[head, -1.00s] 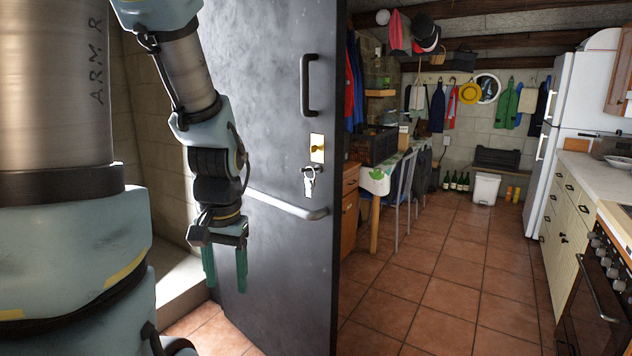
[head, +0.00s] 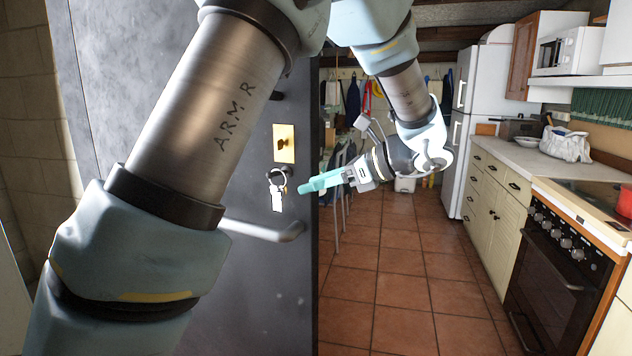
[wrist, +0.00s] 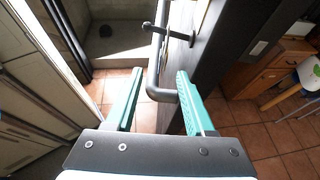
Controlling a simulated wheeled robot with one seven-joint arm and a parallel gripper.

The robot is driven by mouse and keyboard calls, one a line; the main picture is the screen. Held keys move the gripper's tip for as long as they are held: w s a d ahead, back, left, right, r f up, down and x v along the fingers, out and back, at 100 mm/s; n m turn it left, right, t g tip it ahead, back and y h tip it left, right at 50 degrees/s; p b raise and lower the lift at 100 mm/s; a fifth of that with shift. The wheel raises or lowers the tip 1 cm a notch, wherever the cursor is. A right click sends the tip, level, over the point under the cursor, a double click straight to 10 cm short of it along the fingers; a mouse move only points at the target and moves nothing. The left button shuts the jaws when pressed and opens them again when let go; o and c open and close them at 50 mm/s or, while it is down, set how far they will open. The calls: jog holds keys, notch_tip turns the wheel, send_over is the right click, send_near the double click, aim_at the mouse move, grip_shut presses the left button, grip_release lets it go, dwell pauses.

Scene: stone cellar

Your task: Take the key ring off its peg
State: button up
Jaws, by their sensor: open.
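The key ring (head: 277,190) hangs on the dark door (head: 240,295), just below a brass plate (head: 284,155). Its ring is at the top and its keys hang downward.
A grey bar handle (head: 262,231) crosses the door below the keys and also shows near my fingers in the wrist view (wrist: 154,80). Right of the door lies open tiled floor (head: 400,275). An oven (head: 560,270) and cabinets (head: 495,185) line the right side.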

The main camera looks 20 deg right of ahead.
aim_at(285, 189)
jog(key=p+x, duration=0.1)
jog(key=x, duration=0.4)
jog(key=p+x, duration=0.1)
jog(key=x, duration=0.4)
jog(key=shift+w+r+p, duration=0.1)
jog(key=shift+w+p, duration=0.25)
jog(key=shift+c, duration=0.3)
grip_shut()
dwell(0.4)
jog(key=shift+r, duration=0.1)
